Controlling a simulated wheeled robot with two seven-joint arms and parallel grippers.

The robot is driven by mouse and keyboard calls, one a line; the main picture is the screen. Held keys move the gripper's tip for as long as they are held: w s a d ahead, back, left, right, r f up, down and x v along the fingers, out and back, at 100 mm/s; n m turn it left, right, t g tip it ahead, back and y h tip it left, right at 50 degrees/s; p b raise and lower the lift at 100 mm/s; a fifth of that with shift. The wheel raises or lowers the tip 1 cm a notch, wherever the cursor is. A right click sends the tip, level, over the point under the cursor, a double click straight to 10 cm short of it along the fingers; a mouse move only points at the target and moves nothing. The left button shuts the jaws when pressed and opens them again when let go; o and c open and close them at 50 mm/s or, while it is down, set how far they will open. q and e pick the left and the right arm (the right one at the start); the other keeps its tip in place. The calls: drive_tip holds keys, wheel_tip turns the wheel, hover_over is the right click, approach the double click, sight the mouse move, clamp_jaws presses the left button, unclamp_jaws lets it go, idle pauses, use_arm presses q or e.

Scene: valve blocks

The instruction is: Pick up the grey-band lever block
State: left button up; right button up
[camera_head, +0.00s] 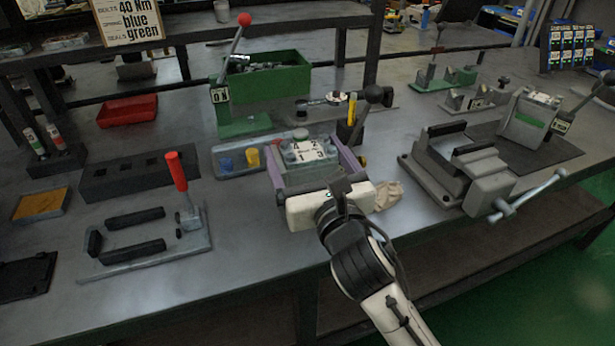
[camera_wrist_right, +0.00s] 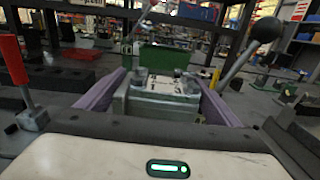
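A grey lever block (camera_head: 306,177) with a numbered top plate and a black-knobbed lever (camera_head: 374,95) stands upright on the bench in front of my right gripper (camera_head: 315,165). The two purple fingers lie spread along its left and right sides. In the right wrist view the block (camera_wrist_right: 160,100) shows between the fingers, with the lever knob (camera_wrist_right: 266,28) at its right. The fingers look open around it; contact is not clear. Another lever block with a green band (camera_head: 527,118) stands at the right on a dark mat. My left gripper is not in view.
A grey vise (camera_head: 465,180) stands right of the gripper, and a crumpled cloth (camera_head: 387,194) lies close by. A toggle-clamp fixture with a red handle (camera_head: 176,170) is at left. A green bin (camera_head: 268,82) and a red tray (camera_head: 127,110) stand behind.

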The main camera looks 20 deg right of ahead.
drive_tip(key=c, duration=1.1)
drive_tip(key=shift+r, duration=0.4)
drive_tip(key=shift+c, duration=0.4)
